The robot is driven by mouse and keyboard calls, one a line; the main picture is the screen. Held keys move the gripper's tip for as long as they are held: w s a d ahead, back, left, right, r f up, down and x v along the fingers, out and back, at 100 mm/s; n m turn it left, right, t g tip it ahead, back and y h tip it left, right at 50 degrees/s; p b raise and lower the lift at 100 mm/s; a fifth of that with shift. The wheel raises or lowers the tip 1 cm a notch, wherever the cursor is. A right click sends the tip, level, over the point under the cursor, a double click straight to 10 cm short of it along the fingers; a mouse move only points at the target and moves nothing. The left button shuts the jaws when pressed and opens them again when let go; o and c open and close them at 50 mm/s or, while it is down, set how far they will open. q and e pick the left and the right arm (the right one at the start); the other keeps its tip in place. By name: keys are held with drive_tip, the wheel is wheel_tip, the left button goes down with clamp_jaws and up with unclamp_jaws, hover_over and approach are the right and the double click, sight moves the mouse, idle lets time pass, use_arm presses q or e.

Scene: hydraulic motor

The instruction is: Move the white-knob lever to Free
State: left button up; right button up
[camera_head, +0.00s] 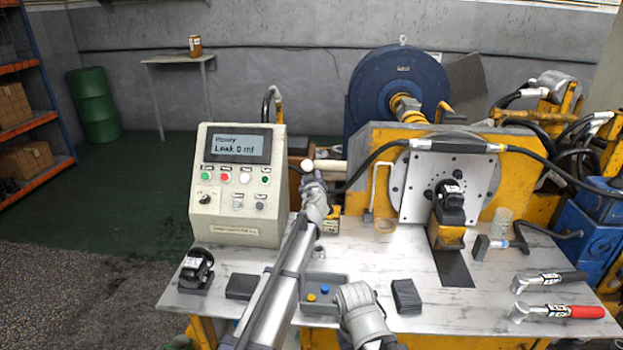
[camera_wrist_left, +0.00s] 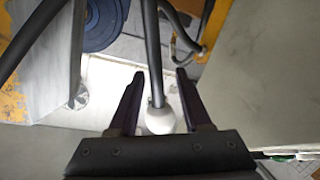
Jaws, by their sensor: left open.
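The white knob (camera_head: 307,165) of the lever shows just beyond my left gripper (camera_head: 314,180) in the head view, right of the control box. In the left wrist view, the white knob (camera_wrist_left: 158,119) and its dark rod (camera_wrist_left: 154,60) lie between the two fingers of my open left gripper (camera_wrist_left: 160,82). Gaps show on both sides of the knob, so the jaws are not closed on it. The lever's base and any Free marking are not readable here. My right arm's end (camera_head: 360,310) is low over the bench front; its jaws cannot be made out.
The control box (camera_head: 239,187) stands left, its display reading "Leak 0 ml". A grey tray (camera_head: 340,279) with small coloured parts lies between my arms. Black blocks and torque wrenches (camera_head: 550,281) lie on the bench. The yellow machine stand and black hoses are behind.

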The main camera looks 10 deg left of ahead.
use_arm(q)
drive_tip(key=p+v, duration=0.1)
drive_tip(key=v, duration=0.6)
drive_tip(key=shift+s, duration=0.4)
